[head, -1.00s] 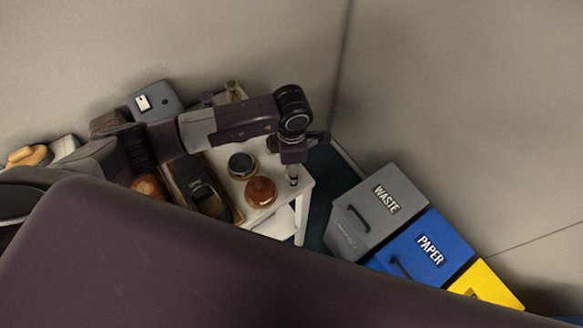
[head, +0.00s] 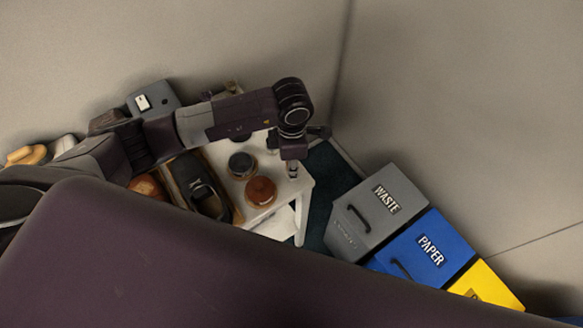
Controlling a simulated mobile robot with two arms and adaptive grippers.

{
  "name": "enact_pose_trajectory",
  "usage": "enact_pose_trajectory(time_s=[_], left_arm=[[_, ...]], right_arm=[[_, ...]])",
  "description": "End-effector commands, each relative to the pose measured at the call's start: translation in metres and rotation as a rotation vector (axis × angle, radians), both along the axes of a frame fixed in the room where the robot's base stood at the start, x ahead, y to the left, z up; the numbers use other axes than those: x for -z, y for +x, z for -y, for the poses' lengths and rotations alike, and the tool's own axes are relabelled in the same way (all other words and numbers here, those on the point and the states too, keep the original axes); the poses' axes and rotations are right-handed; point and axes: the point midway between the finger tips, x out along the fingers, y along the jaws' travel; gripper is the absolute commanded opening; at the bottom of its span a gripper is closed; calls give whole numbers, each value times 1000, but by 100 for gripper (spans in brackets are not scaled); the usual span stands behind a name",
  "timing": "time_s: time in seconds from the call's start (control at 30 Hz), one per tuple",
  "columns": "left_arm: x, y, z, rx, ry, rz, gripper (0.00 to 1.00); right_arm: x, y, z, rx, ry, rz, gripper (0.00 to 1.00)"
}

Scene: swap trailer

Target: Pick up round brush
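A round reddish-brown object (head: 261,190) lies near the front of the white table (head: 289,190); it may be the round brush. A second round thing (head: 242,165) with a dark top and light rim sits just behind it; I cannot tell for sure which is the brush. My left arm reaches in from the left over the table. My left gripper (head: 292,171) points down at the table's right edge, to the right of both round things and apart from them. Its fingers are too small and hidden to judge. My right gripper is out of view.
A dark shoe-like item (head: 199,188) lies in a brown tray left of the round things. A grey box (head: 153,101) stands behind. Waste (head: 381,206), paper (head: 427,249) and yellow (head: 487,286) bins stand to the right. Walls close off the back.

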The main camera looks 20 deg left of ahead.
Motion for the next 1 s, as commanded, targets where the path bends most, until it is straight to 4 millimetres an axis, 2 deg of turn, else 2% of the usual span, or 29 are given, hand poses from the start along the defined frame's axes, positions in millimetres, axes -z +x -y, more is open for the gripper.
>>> enact_pose_trajectory(time_s=[0.17,0.4,0.6,0.8,1.0], left_arm=[[-37,2,0,1,-2,8,4],[-108,2,0,3,-2,8,4],[-154,1,0,1,0,7,4],[-178,1,0,1,-1,3,4],[-184,0,0,0,0,1,4]], right_arm=[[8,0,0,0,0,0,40],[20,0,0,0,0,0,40],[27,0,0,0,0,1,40],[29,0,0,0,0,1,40],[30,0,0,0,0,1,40]])
